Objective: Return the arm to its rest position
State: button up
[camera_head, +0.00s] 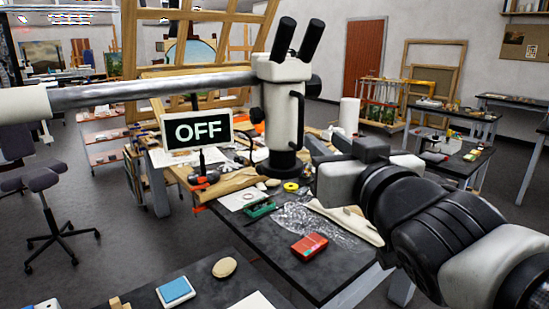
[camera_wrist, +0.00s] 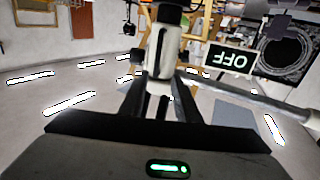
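My arm reaches in from the right edge of the head view. My gripper (camera_head: 325,146) is held above the workbench, just right of the white microscope column (camera_head: 283,115). In the wrist view my gripper (camera_wrist: 159,88) shows two dark fingers standing apart with nothing visible between them; the white microscope (camera_wrist: 162,50) stands beyond them. The picture seems upside down there. Whether the gripper touches the microscope cannot be told.
A horizontal boom (camera_head: 155,91) crosses to the left, with an OFF sign (camera_head: 197,130) below it. A red box (camera_head: 309,246), a green tool (camera_head: 260,210), yellow tape (camera_head: 291,186) and crumpled clear film (camera_head: 312,223) lie on the dark workbench (camera_head: 325,279). A stool (camera_head: 45,205) stands left.

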jog(key=shift+s+d, duration=0.1)
jog(key=shift+s, duration=0.45)
jog(key=s+d+f+m+g+h+p, duration=0.2)
jog(key=s+d+f+g+h+p, duration=0.1)
jog(key=d+f+g+h+p, duration=0.25)
jog(key=s+a+f+g+y+p, duration=0.2)
jog(key=s+f+g+p, duration=0.2)
jog(key=s, duration=0.5)
jog(key=g, duration=0.2)
jog(key=shift+s+a+f+g+p, duration=0.2)
jog(key=shift+a+g+p, duration=0.15)
jog(key=shift+a+p, duration=0.05)
